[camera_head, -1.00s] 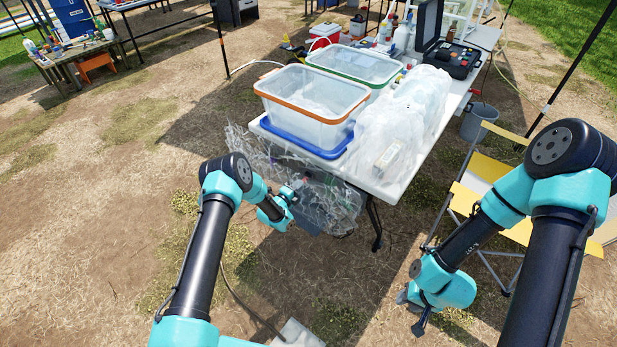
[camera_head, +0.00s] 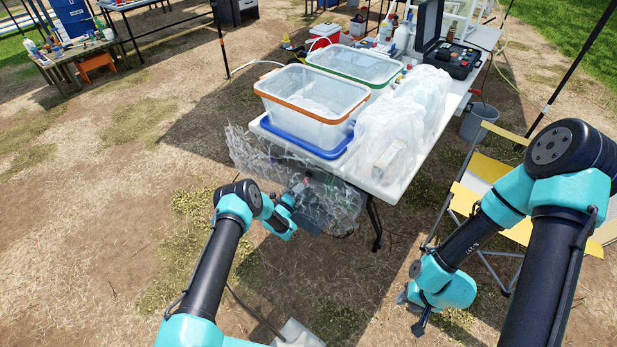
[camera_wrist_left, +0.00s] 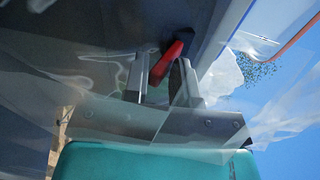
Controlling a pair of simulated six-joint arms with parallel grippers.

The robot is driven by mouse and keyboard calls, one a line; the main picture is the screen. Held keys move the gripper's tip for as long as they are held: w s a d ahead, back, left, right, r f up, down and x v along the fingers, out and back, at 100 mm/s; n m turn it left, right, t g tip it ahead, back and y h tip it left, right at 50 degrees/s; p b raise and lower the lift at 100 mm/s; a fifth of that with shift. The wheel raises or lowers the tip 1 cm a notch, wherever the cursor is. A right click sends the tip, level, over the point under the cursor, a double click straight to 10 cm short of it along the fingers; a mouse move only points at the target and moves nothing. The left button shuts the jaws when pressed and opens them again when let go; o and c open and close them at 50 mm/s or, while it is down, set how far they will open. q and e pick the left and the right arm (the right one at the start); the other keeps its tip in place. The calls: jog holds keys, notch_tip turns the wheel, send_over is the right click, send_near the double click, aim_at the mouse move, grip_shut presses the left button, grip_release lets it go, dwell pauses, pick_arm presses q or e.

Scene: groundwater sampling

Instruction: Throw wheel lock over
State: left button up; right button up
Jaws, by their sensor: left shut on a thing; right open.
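A red lever (camera_wrist_left: 172,60) with a dark end sits between the fingers of my left gripper (camera_wrist_left: 160,75) in the left wrist view, and the gripper is shut on it. I take this lever to be the wheel lock; no wheel shows clearly. In the head view, my left gripper (camera_head: 303,189) is low at the table's near end, by a clear plastic sheet (camera_head: 255,155) that partly veils the area. Clear film also crosses the wrist view. My right gripper (camera_head: 411,312) hangs open and empty at the lower right, apart from the table and chair.
The white table (camera_head: 400,185) carries an orange-rimmed tub (camera_head: 312,108), a green-rimmed tub (camera_head: 352,66) and bagged plastic (camera_head: 390,130). A yellow folding chair (camera_head: 470,200) and a grey bucket (camera_head: 478,121) stand to the right. Open dry ground lies to the left.

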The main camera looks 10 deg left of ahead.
pick_arm(q)
jog(key=shift+o, duration=0.4)
jog(key=shift+w+d+f+t+h, duration=0.35)
jog(key=shift+w+f+t, duration=0.25)
jog(key=shift+f+t, duration=0.2)
jog(key=shift+o, duration=0.5)
jog(key=shift+w+d, duration=0.1)
jog(key=o, duration=0.4)
jog(key=shift+w+d, duration=0.1)
jog(key=shift+o, duration=0.2)
jog(key=v, duration=1.7)
jog(key=shift+f, duration=0.1)
